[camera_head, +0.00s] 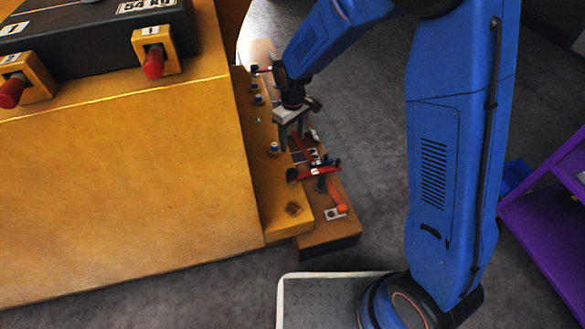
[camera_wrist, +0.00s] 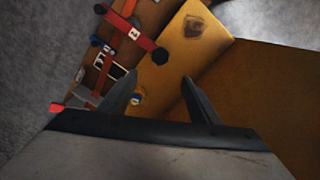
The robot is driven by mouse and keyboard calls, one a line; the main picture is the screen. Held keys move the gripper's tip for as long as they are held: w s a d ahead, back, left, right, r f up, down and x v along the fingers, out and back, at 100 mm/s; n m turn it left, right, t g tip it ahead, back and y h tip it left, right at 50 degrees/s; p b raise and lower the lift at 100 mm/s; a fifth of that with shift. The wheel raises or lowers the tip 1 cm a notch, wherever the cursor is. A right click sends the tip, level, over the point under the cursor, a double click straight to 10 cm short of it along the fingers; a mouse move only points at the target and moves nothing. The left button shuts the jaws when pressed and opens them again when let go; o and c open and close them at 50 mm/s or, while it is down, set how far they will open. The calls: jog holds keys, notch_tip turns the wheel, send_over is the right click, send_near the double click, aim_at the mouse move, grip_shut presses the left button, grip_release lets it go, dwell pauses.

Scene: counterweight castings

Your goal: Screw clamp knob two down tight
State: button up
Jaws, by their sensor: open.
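A red clamp bar labelled 2 (camera_head: 318,171) lies across the brown base at the ledge's near end. It also shows in the wrist view (camera_wrist: 133,33). A dark knob (camera_head: 292,174) is at its left end, over the yellow ledge; in the wrist view this knob (camera_wrist: 160,56) sits ahead of my fingers. My gripper (camera_head: 290,148) is over the ledge, farther back than this knob. In the wrist view the fingers (camera_wrist: 160,82) are apart and hold nothing. Whether the knob is tight cannot be told.
A red-knobbed yellow bracket labelled 2 (camera_head: 22,82) and another labelled 1 (camera_head: 155,50) hold the dark casting (camera_head: 85,35). Blue-and-white bolts (camera_head: 274,149) stand on the yellow ledge (camera_head: 268,195). An orange-red part (camera_head: 338,195) lies on the base. A purple frame (camera_head: 550,205) stands right.

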aim_at(293, 172)
notch_tip(293, 172, down, 18)
jog(key=n, duration=0.7)
jog(key=shift+r, duration=0.25)
dwell(0.4)
jog(key=c, duration=1.1)
